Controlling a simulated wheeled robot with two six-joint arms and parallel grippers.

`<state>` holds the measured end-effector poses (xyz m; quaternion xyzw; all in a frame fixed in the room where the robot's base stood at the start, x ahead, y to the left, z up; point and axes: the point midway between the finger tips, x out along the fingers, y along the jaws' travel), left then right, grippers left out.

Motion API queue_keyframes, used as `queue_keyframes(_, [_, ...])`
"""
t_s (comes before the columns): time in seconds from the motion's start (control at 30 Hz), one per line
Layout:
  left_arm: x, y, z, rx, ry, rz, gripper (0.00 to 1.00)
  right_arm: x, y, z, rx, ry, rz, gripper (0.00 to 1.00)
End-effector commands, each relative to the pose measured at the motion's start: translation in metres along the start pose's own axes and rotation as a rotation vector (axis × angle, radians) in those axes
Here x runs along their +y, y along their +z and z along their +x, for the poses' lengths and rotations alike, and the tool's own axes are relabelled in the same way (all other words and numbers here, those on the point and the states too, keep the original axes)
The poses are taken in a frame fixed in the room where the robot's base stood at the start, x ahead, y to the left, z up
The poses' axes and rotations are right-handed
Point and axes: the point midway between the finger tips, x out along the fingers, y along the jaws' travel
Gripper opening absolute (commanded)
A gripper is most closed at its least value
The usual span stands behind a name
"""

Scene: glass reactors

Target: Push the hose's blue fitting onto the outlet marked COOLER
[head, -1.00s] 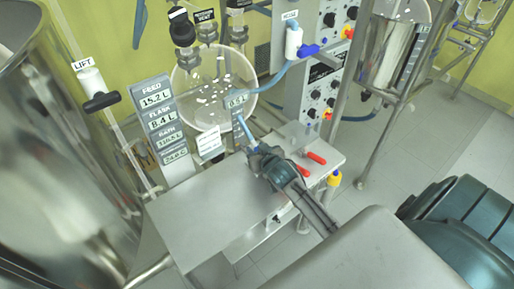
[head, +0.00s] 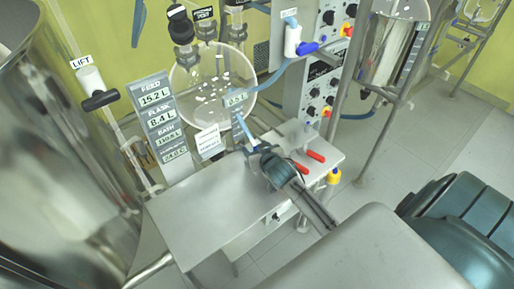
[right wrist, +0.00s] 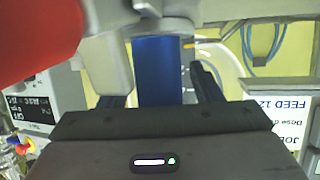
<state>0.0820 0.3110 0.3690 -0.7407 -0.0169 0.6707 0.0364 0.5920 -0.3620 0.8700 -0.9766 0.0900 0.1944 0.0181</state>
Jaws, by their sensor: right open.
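My right gripper (head: 257,147) is open over the back of the small steel table. In the right wrist view, its two fingers (right wrist: 160,92) stand apart on either side of a blue cylinder that looks like the hose's blue fitting (right wrist: 158,72). A pale grey collar (right wrist: 160,27) sits directly above it; whether the fitting is fully on it cannot be told. In the head view, a thin light-blue piece (head: 242,127) points up-left from the gripper. A white valve with a blue handle (head: 293,42) stands at top centre, its label too small to read. My left gripper is not in view.
Red-handled clamps (head: 315,156) lie close to the right of the gripper; a red shape (right wrist: 38,38) fills the wrist view's top left. A glass vessel (head: 190,105) is behind. The table's front (head: 205,225) is bare. A display column (head: 158,115) stands left.

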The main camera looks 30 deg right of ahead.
Motion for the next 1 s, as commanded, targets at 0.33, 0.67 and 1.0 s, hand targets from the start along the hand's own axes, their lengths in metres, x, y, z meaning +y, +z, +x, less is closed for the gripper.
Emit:
queue_keyframes(0.33, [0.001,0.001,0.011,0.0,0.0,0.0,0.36,0.0,0.002,-0.041,0.002,-0.001,-0.003,0.59])
queue_keyframes(0.67, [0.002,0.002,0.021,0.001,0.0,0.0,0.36,0.0,0.001,-0.097,0.002,-0.001,-0.002,0.59])
queue_keyframes(1.0, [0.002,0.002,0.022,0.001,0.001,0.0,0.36,0.0,-0.001,-0.108,0.002,0.0,0.0,0.59])
